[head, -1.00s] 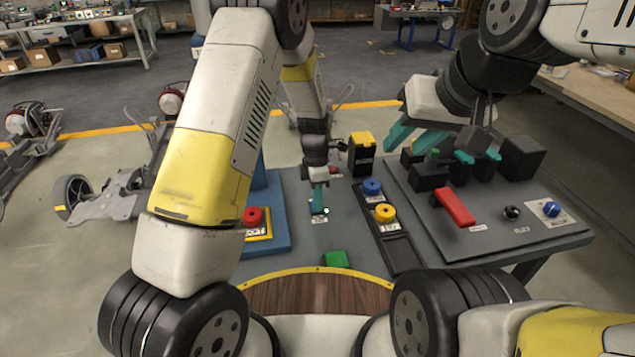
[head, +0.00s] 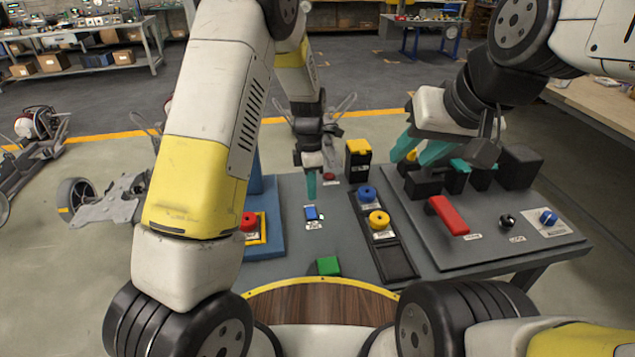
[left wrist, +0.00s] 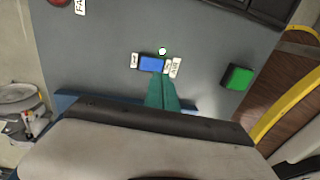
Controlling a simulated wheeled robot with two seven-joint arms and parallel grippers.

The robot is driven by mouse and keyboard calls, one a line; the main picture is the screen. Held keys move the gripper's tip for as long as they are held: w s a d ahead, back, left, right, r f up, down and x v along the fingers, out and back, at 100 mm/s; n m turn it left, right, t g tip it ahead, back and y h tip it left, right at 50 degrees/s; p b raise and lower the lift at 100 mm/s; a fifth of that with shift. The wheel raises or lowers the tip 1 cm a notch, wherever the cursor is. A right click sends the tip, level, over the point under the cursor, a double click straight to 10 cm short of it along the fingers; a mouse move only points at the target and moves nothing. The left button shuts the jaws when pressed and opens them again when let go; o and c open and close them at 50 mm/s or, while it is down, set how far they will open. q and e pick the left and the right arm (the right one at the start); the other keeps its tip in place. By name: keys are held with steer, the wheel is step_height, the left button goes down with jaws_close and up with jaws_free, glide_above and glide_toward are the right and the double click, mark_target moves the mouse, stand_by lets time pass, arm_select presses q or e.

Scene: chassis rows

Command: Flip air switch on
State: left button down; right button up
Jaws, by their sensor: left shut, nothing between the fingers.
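A small blue rocker switch (head: 312,213) with white labels sits on the grey table panel. It also shows in the left wrist view (left wrist: 152,64), with a bright whitish-green light (left wrist: 162,51) beside it. The label text is too small to read surely. My left gripper (head: 311,188) is shut and empty, its teal fingers pointing down just behind and above the switch, seemingly apart from it. In the left wrist view the fingertips (left wrist: 158,80) appear close to the switch's edge. My right gripper (head: 418,158) is open over the right-hand panel, with nothing seen between its fingers.
A red button (head: 249,221) stands left, a green block (head: 328,265) in front. A red lever (head: 449,215) and black blocks (head: 519,167) are on the right panel. Panel around the switch is clear.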

arm_select(q)
step_height(320, 180, up, 8)
steer(key=s, duration=0.1)
steer(key=shift+d, duration=0.1)
stand_by(0.4)
